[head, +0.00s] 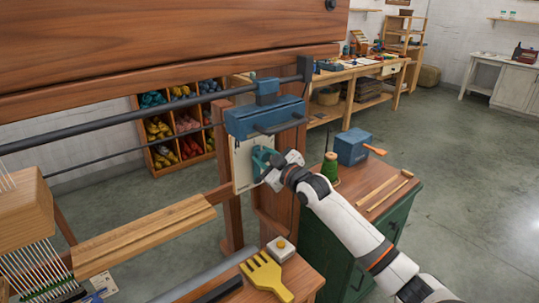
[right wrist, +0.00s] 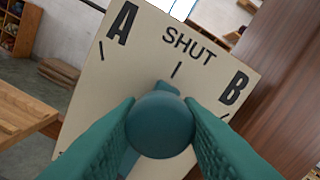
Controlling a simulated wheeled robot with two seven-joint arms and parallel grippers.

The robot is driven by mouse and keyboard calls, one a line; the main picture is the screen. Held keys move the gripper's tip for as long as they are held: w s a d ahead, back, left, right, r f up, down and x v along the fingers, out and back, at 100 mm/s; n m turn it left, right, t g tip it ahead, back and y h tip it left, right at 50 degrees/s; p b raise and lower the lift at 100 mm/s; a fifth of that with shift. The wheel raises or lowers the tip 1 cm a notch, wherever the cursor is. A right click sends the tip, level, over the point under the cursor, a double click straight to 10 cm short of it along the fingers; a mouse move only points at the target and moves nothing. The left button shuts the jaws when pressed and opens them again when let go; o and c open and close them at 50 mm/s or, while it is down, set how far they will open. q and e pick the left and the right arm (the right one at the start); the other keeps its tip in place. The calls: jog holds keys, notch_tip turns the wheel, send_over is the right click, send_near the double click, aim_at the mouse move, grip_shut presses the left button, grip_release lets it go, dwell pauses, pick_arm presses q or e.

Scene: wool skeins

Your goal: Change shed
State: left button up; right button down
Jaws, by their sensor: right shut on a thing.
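A cream plate (head: 243,167) is mounted on the loom's wooden post below a blue block (head: 262,118). In the right wrist view the plate (right wrist: 110,75) is marked A, SHUT and B. A teal lever with a round knob (right wrist: 160,125) stands on it; its upper end lies just under the SHUT mark. My right gripper (head: 272,171) is shut on the knob, with a finger on each side in the right wrist view (right wrist: 160,133). The fingers and knob hide the lower plate. My left gripper is not in view.
The loom's wooden beam (head: 140,238) and threads are at left. A yellow comb (head: 266,277) and a small white box (head: 281,248) lie on a wooden top.

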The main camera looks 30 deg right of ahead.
jog(key=a+n+p, duration=0.1)
jog(key=a+n, duration=0.1)
jog(key=shift+s+a+n, duration=0.1)
jog(key=shift+a+n, duration=0.05)
jog(key=shift+n, duration=0.25)
jog(key=shift+s+a+f+n, duration=0.1)
jog(key=shift+a+f+n, duration=0.2)
jog(key=shift+a+n, duration=0.45)
jog(key=shift+s+a+f+n, duration=0.1)
jog(key=shift+a+f+n, duration=0.2)
jog(key=shift+a+n, duration=0.4)
jog(key=shift+d, duration=0.15)
jog(key=c, duration=1.1)
grip_release()
jog(key=shift+o, duration=0.2)
jog(key=s+d+b, duration=0.1)
jog(key=s, duration=1.1)
jog(key=shift+d+b, duration=0.2)
jog(key=shift+b, duration=0.1)
